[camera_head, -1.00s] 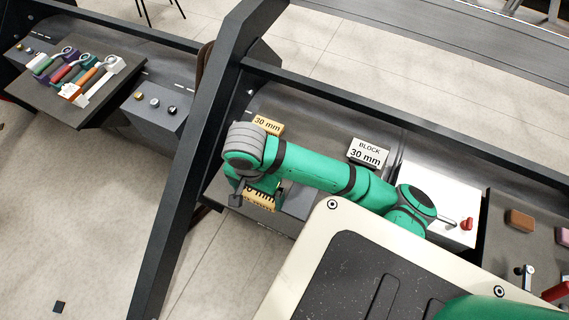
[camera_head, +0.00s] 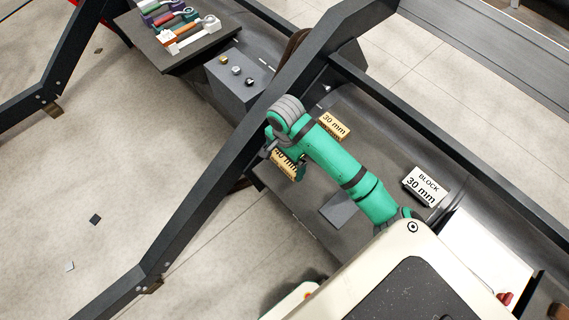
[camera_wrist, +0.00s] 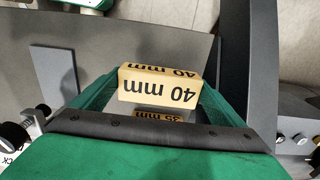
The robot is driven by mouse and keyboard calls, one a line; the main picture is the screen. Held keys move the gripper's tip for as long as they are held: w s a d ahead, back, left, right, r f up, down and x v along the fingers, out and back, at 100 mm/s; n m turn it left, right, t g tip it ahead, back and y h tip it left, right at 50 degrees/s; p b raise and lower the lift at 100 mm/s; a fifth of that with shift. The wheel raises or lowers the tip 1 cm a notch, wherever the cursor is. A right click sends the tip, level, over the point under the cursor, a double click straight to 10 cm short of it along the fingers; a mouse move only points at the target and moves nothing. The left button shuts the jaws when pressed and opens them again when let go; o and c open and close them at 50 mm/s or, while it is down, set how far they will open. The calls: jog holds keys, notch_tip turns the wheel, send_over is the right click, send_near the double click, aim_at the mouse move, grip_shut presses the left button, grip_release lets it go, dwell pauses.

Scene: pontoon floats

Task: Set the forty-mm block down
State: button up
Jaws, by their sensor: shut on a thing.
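The forty-mm block (camera_wrist: 158,88) is tan with black "40 mm" lettering. In the wrist view it sits between the two green fingers of my gripper (camera_wrist: 160,80), which is shut on it. In the head view the block (camera_head: 285,165) shows below the end of my arm, partly covered by it, near the front edge of the dark bench (camera_head: 302,212). A tan strip lettered "35 mm" (camera_wrist: 158,115) shows past the block in the wrist view, mostly hidden. I cannot tell whether the held block touches anything beneath.
A tan 30 mm block (camera_head: 333,124) lies just behind my gripper. A white sign "BLOCK 30 mm" (camera_head: 425,186) stands to the right. A grey square plate (camera_head: 340,208) lies on the bench. A dark slanted beam (camera_head: 235,150) passes close on the left.

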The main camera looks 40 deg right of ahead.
aim_at(284, 164)
jog(key=shift+w+d+f, duration=0.1)
jog(key=shift+w+f, duration=0.35)
notch_tip(284, 164, down, 3)
jog(key=shift+w+d, duration=0.1)
jog(key=shift+f, duration=0.25)
jog(key=shift+f, duration=0.1)
jog(key=o, duration=0.9)
